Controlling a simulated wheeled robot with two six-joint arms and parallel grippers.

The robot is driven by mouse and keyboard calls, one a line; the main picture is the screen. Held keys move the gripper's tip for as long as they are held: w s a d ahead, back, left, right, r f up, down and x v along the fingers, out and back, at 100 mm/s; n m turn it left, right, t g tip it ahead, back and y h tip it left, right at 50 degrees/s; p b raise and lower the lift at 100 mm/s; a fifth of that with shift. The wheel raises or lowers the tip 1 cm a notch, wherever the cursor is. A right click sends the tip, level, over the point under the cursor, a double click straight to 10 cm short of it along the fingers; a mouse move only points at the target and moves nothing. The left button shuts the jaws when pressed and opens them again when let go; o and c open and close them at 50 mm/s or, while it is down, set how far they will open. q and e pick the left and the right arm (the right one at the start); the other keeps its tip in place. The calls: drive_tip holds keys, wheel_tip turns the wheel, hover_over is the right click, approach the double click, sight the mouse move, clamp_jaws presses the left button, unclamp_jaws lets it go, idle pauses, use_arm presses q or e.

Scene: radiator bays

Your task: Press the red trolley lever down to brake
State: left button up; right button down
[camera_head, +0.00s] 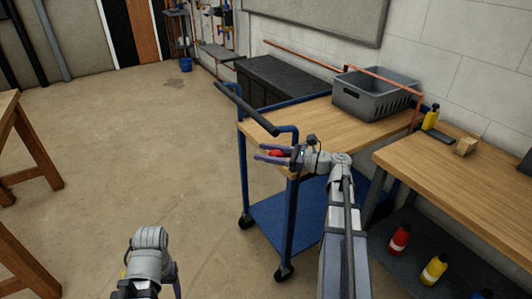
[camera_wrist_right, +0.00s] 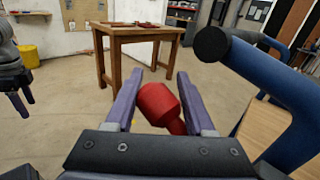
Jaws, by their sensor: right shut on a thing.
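The blue-framed trolley (camera_head: 243,165) with a wooden top stands at centre right in the head view. Its red lever (camera_head: 275,153) shows as a small red spot at the near left corner. In the right wrist view the lever's red knob (camera_wrist_right: 158,103) lies between the two purple fingers, tilted. My right gripper (camera_head: 262,152) is shut on it. The lower part of the lever is hidden behind the gripper body. My left gripper (camera_wrist_right: 22,103) shows partly at the left of the wrist view, away from the trolley; its jaw opening is unclear.
The trolley's dark push handle (camera_head: 246,108) rises close beside my right gripper. A grey crate (camera_head: 375,97) sits on the trolley's far end. A workbench (camera_head: 455,180) stands to the right. Open floor (camera_head: 150,150) lies to the left.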

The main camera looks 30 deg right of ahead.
drive_tip(key=shift+a+f, duration=0.1)
drive_tip(key=shift+f, duration=0.05)
idle(0.4)
wheel_tip(320, 180, down, 12)
drive_tip(key=d+n+g+h, duration=0.1)
drive_tip(key=n+g+h, duration=0.1)
drive_tip(key=n+h, duration=0.3)
drive_tip(key=shift+n+g+h+b, duration=0.3)
drive_tip(key=shift+n+h+b, duration=0.1)
drive_tip(key=shift+h, duration=0.3)
drive_tip(key=shift+d, duration=0.1)
drive_tip(key=c, duration=0.7)
unclamp_jaws()
drive_tip(key=o, duration=0.4)
drive_tip(key=shift+d, duration=0.1)
